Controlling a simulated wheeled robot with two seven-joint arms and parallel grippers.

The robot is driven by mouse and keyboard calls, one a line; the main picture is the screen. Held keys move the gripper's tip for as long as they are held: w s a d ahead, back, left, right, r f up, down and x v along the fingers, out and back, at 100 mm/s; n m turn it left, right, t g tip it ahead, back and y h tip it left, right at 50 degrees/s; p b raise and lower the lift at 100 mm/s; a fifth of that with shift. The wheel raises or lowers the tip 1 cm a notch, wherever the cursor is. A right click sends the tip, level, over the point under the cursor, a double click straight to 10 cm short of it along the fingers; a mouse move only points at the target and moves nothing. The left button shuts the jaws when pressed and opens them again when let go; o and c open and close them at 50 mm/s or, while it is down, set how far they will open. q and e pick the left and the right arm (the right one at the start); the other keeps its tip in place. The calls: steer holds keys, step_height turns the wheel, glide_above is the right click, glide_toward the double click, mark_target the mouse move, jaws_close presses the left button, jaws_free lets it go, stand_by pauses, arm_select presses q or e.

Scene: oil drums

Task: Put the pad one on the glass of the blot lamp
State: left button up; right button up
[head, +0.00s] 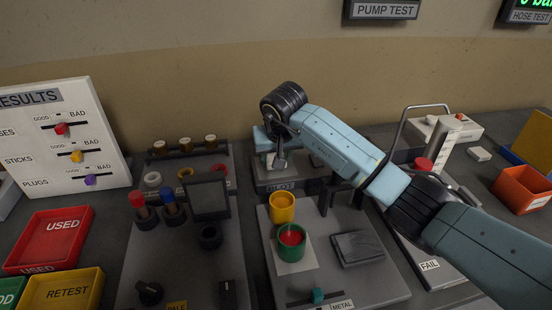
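The blot lamp (288,185) stands behind the middle panel, with a label that seems to read BLOT on its front. My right arm comes in from the right and reaches over it. My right gripper (279,158) points down at the lamp, and its fingers are small and partly hidden by the wrist. I cannot tell whether they hold anything. The lamp's glass is mostly hidden under the gripper and arm. I cannot make out pad one for certain. A small white block (480,154) lies on the table at the right. My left gripper is not in view.
A yellow cup (282,208) and a green cup (291,243) with red inside stand in front of the lamp. A dark flat block (357,248) lies beside them. Red (47,240) and yellow (62,291) trays are at the left, an orange bin (522,190) at the right.

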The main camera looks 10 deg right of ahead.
steer(key=shift+f, duration=0.3)
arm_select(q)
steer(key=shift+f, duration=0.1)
arm_select(e)
steer(key=shift+f, duration=0.1)
steer(key=shift+f, duration=0.1)
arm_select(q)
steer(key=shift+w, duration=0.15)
arm_select(e)
steer(key=o, duration=0.9)
steer(key=shift+o, duration=0.2)
